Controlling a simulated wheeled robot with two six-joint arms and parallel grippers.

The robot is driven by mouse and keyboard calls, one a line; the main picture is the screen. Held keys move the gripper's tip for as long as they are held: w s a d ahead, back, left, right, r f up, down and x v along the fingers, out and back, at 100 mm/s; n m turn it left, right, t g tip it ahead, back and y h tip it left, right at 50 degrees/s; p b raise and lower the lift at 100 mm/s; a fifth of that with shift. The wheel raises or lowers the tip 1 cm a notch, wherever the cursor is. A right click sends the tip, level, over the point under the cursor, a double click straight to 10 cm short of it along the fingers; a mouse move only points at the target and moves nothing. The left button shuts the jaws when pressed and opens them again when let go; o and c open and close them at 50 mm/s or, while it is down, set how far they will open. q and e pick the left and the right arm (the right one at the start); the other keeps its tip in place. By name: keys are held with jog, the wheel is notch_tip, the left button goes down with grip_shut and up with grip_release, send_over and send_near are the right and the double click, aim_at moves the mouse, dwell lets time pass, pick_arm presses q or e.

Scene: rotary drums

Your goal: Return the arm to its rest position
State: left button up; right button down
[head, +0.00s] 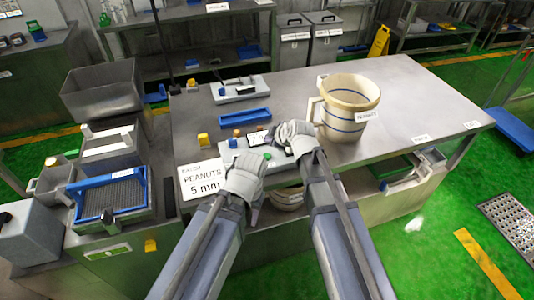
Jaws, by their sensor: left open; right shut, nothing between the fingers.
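Both of my arms reach forward over the near edge of the steel table (400,80). My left gripper (252,163) is the lower one, at the near edge by the control box, close to a green button (267,156). It counts as open, though its fingers are hard to make out. My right gripper (284,134) is shut and empty, above the table beside a small dark display (258,138). It partly hides the control box, and lies just left of a cream jug (351,104) with blue lines; contact is not visible.
A blue-framed sieve (112,192) stands at the left. A blue tray (244,118), a yellow block (203,140) and a scale (240,90) lie on the table. The table's right part is clear.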

dwell(0.6)
jog(key=s+d+f+m+g+h, duration=0.1)
jog(key=s+f+m+g+h, duration=0.1)
jog(key=s, duration=0.6)
jog(key=s+d+f+m+g+h, duration=0.2)
jog(key=s+m, duration=0.3)
jog(key=s, duration=0.4)
jog(key=s+d+f+m+g+h, duration=0.2)
jog(key=s+m+g, duration=0.2)
jog(key=s, duration=0.5)
jog(key=shift+f, duration=0.3)
